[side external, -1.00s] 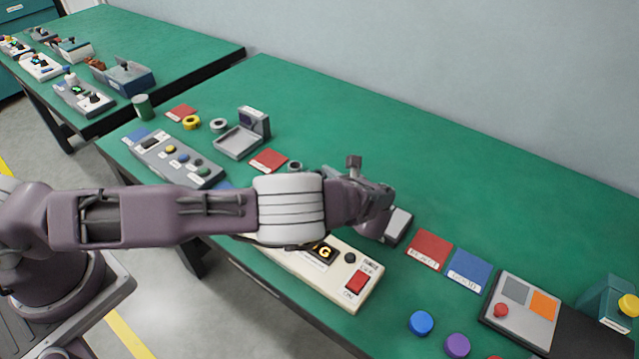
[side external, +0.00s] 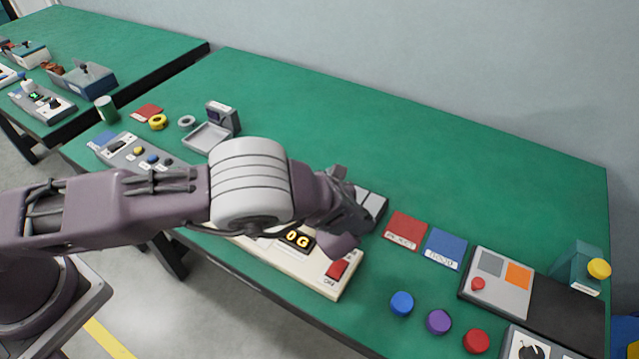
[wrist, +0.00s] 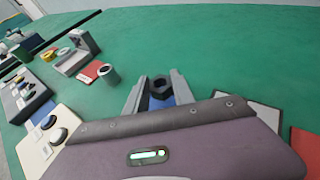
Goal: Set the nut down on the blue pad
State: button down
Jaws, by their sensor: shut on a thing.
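The nut is a dark hexagonal ring with a hole (wrist: 160,87). In the wrist view it sits between the fingertips of my gripper (wrist: 159,84), which is shut on it. A bit of blue shows just below the nut between the fingers; I cannot tell what it is. In the side view my arm hides the nut. A blue pad with a white label (side external: 445,248) lies on the green table, right of my gripper and apart from it. Other blue patches show at the far left of the table (side external: 101,140) and at the left of the wrist view (wrist: 42,112).
A red labelled pad (side external: 405,230) lies just left of the labelled blue pad. A cream device with a display (side external: 318,272) lies by the front edge, beneath my arm. Blue, purple and red round caps and a grey panel (side external: 497,283) stand right. The table's back is clear.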

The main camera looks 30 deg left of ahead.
jog(key=shift+f, duration=1.15)
jog(key=c, duration=1.1)
grip_release()
jog(key=shift+f, duration=0.1)
